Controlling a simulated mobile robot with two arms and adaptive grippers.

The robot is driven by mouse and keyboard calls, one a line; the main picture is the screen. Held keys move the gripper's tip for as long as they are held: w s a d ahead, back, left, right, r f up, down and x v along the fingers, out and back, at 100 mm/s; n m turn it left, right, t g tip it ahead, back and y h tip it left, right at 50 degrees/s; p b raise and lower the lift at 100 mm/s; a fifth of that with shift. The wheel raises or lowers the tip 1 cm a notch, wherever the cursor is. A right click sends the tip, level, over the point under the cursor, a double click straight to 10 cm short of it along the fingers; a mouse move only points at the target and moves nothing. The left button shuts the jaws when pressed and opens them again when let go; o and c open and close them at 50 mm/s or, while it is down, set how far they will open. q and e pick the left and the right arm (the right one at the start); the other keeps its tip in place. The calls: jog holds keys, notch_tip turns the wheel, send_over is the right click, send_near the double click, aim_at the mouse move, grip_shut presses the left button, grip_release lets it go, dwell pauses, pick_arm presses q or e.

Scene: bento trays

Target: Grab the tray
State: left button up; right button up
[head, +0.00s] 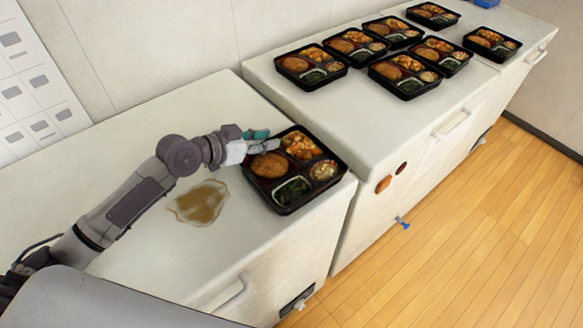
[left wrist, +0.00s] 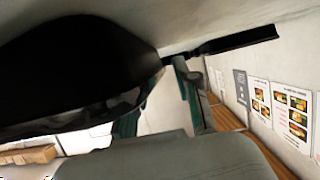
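A black bento tray (head: 293,205) with several food compartments sits on the near white counter, close to its right edge. My left gripper (head: 258,140) reaches in from the left to the tray's back-left edge. Its fingers overlap the rim in the head view; I cannot tell whether they touch it. In the left wrist view a large black shape, apparently the tray (left wrist: 70,70), fills the upper left. There the teal-padded fingers (left wrist: 160,100) stand apart with background showing between them, and the tray partly hides one finger. My right gripper is not in view.
A brown spill (head: 202,203) lies on the near counter, left of the tray. Several more bento trays (head: 318,85) stand on the farther counter, across a narrow gap. Brown pieces (head: 383,184) show on the cabinet side. Wooden floor (head: 470,240) is clear at right.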

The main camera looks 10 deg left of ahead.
pick_arm(q)
grip_shut()
jog(key=shift+r, duration=0.1)
